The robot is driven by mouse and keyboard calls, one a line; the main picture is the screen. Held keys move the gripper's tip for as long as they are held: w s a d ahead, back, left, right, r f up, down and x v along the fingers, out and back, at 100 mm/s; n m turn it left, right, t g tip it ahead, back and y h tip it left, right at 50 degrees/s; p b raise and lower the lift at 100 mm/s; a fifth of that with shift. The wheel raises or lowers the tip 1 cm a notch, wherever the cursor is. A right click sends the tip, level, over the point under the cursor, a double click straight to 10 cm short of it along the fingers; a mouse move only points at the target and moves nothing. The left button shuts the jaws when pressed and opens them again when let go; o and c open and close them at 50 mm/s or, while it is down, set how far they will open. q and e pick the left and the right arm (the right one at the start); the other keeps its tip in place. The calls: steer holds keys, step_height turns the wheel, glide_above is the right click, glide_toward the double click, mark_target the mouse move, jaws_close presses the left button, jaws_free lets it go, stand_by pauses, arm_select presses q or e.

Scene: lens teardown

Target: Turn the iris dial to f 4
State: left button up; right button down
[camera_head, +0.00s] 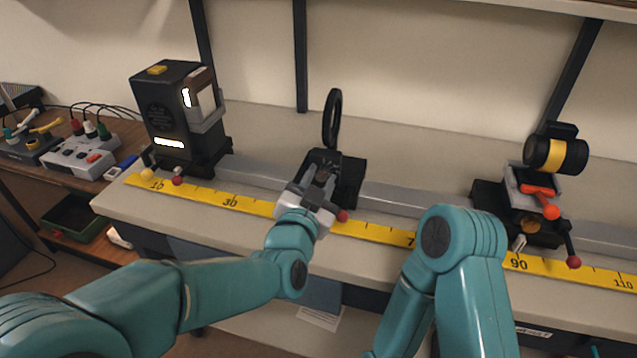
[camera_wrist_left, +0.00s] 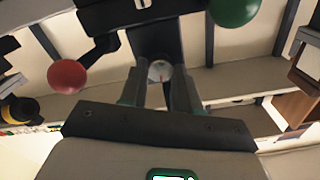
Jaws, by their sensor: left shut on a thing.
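The iris dial (camera_wrist_left: 160,71), a small pale disc with a thin red mark, shows between my left gripper's fingers in the left wrist view. My left gripper (camera_wrist_left: 155,88) is shut on it; the scale is too small to read. In the head view my left gripper (camera_head: 324,180) is at the front of the black iris mount (camera_head: 350,178), which carries an upright black ring (camera_head: 332,118); the dial is hidden there by the gripper. My right arm comes in at the lower right, and its gripper is out of view.
A black lamp housing (camera_head: 165,115) stands at the left of the rail and a black and yellow barrel (camera_head: 556,155) on a carrier at the right. A yellow ruler (camera_head: 375,232) runs along the bench front. In the wrist view, red (camera_wrist_left: 68,76) and green (camera_wrist_left: 235,10) knobs flank the gripper.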

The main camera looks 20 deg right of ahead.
arm_select(q)
steer(key=shift+m+b, duration=0.4)
steer(key=shift+m, duration=1.7)
steer(key=o, duration=1.1)
steer(key=shift+c, duration=0.2)
steer(key=v, duration=1.6)
steer(key=shift+b, duration=0.35)
